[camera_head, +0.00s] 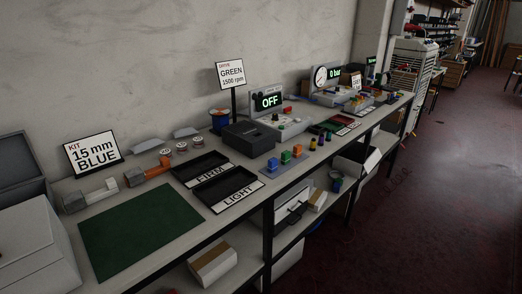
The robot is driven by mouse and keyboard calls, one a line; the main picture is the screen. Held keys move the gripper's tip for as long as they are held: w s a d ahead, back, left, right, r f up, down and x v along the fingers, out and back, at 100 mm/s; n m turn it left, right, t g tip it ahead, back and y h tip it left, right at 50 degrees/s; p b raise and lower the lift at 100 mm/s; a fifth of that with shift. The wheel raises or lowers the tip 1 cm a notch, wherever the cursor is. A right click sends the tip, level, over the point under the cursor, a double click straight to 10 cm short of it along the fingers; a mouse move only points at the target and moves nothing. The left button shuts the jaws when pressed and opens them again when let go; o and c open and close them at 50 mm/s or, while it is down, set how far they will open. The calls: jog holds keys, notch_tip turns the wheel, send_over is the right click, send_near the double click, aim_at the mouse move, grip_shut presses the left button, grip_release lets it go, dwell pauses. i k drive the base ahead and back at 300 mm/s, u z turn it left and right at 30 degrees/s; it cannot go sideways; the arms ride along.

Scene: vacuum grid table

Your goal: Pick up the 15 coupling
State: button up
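I cannot pick out the 15 coupling for certain; any size marking on the small parts is too small to read. A sign (93,153) at the left of the bench reads "KIT 15 mm BLUE". In front of it lie a grey and white piece (90,196) and, to its right, an orange piece with grey and white ends (146,173). Small blue (272,165), green (285,157) and orange (297,151) pieces stand in a row on a plate further along. My gripper is not in view.
The long bench runs along the wall. A green mat (140,229) lies bare at the near left. Black trays labelled FIRM (200,167) and LIGHT (228,187) sit beside it. A black box (249,139) and a device reading OFF (268,100) stand behind. The floor (420,210) at right is clear.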

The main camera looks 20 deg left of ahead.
aim_at(182, 148)
jog(key=z, duration=0.3)
jog(key=i, duration=1.15)
jog(key=u, duration=1.45)
jog(key=i, duration=0.85)
jog(key=u, duration=1)
